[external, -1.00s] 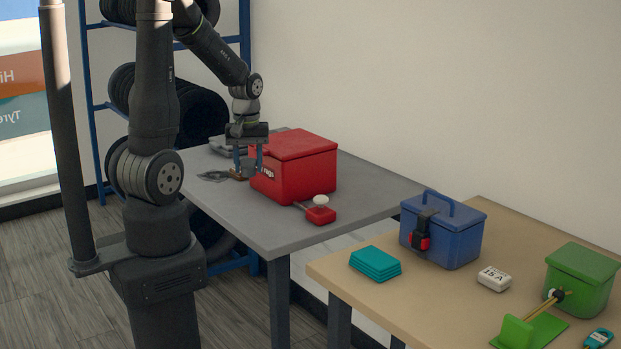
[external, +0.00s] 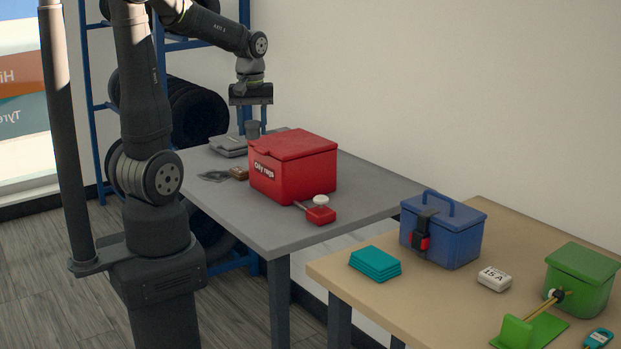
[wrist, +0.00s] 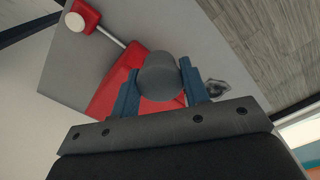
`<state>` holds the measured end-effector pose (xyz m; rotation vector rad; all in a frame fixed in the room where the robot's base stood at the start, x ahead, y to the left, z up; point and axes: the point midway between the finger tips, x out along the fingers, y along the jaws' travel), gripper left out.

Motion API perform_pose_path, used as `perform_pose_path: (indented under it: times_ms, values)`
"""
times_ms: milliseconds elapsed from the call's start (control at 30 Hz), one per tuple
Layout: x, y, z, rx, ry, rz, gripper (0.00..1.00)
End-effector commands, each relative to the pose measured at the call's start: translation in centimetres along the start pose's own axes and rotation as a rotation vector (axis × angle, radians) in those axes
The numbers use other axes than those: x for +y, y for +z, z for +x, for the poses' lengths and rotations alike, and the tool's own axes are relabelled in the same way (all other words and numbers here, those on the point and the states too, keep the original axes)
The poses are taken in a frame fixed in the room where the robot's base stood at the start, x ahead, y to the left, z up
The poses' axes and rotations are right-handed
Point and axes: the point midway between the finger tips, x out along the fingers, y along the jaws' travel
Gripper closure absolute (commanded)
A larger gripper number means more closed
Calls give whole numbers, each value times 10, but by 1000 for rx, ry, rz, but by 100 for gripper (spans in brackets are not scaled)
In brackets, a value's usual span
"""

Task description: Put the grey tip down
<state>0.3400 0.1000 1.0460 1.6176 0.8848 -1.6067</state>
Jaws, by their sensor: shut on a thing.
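The grey tip (wrist: 160,76) is a short grey cylinder held between the two blue fingers of my gripper (wrist: 160,92) in the wrist view. In the external view my gripper (external: 253,122) is above the back part of the grey table (external: 270,231), with the grey tip (external: 253,130) between its fingertips. The tip is clear of the tabletop. My gripper is shut on it, behind and to the left of the red box labelled "Oily rags" (external: 295,172).
On the grey table are a grey flat case (external: 229,146), a brown block (external: 239,173), a dark flat piece (external: 213,176) and a red-headed tool (external: 320,215). A wooden table with a blue box (external: 455,243) stands to the right.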

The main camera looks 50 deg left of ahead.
Motion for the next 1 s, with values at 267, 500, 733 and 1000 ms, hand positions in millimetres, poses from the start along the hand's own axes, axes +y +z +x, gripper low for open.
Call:
perform_pose_path:
  times_ms: [267, 500, 733, 1000]
  values:
    - [62, 6, -8, -4, -3, 164, 80]
    - [144, 32, -18, -4, -3, 376, 80]
    - [228, 84, -25, -4, -3, 601, 80]
    - [313, 175, -28, -4, -2, 865, 80]
